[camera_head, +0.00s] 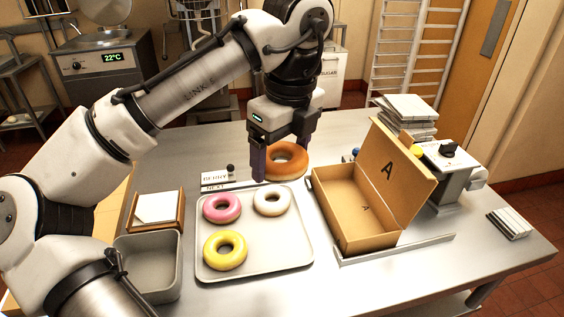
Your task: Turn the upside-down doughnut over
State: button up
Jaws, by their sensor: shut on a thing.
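A plain brown doughnut (290,174) is at the tray's back edge, with no coloured glaze on the side I see. My gripper (281,163) points down and is shut on this doughnut, with one finger at its left and the other partly hidden behind it. I cannot tell whether the doughnut touches anything beneath it. A pink doughnut (222,216), a white doughnut (258,204) and a yellow doughnut (211,249) lie glaze up on the grey tray (285,250).
An open cardboard box (345,239) marked A stands right of the tray. A grey bin (142,291) and a wooden holder with white sheets (156,208) are at the left. A small sign (215,178) stands behind the tray. Stacked boxes (407,108) are at the back right.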

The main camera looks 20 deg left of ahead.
notch_tip(320, 180, up, 7)
jog(key=p, duration=0.6)
jog(key=shift+r, duration=0.2)
